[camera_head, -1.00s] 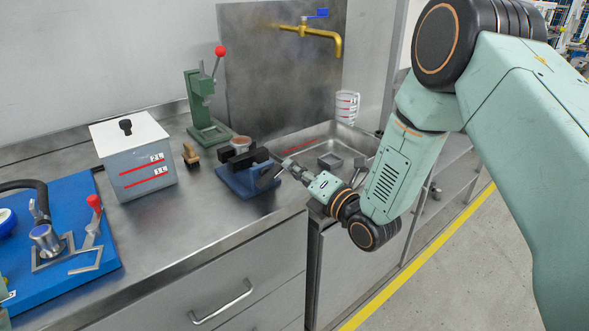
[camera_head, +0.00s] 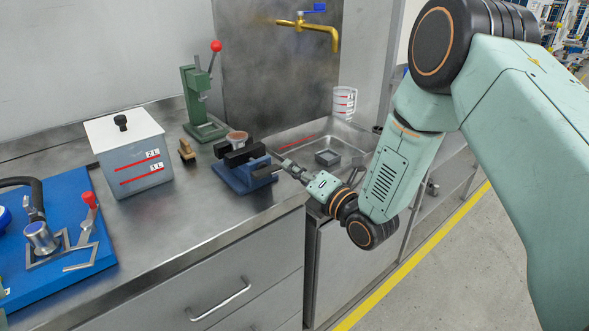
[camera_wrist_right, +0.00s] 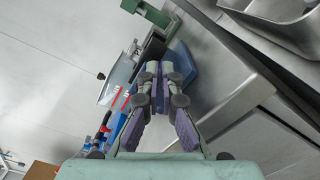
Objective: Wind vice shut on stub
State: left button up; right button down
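The vice (camera_head: 233,180) is a blue block with black jaws on the bench near the sink. A brown round stub (camera_head: 237,137) stands at its jaws; I cannot tell if they touch it. A dark handle bar (camera_head: 265,172) lies at the vice's right front, nearly level. My right gripper (camera_head: 281,163) reaches this bar from the right. In the right wrist view its fingertips (camera_wrist_right: 160,72) are close together in front of the blue vice base (camera_wrist_right: 184,62), apparently around the screw or bar, which they mostly hide. My left gripper is out of view.
A green lever press (camera_head: 203,105) stands behind the vice. A sink (camera_head: 340,132) with a brass tap (camera_head: 322,28) is beyond my gripper.

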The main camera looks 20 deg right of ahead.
jog(key=shift+s+f, duration=0.15)
jog(key=shift+f, duration=0.15)
jog(key=p+v, duration=0.1)
jog(key=v, duration=0.1)
jog(key=p+v, duration=0.2)
jog(key=v, duration=0.1)
jog(key=shift+s+d+r, duration=0.2)
jog(key=shift+d+r, duration=0.05)
jog(key=shift+d, duration=0.1)
jog(key=shift+w+a+r+m+b, duration=0.35)
jog(key=shift+w+a+m+b, duration=0.1)
jog(key=shift+w+m+b, duration=0.45)
jog(key=shift+w+a+r+m+b, duration=0.4)
jog(key=shift+w+m+b, duration=0.45)
jog(key=shift+m, duration=0.25)
jog(key=shift+w+a+r+m+b, duration=0.3)
jog(key=shift+w+a+m+b, duration=0.3)
jog(key=shift+w+m, duration=0.4)
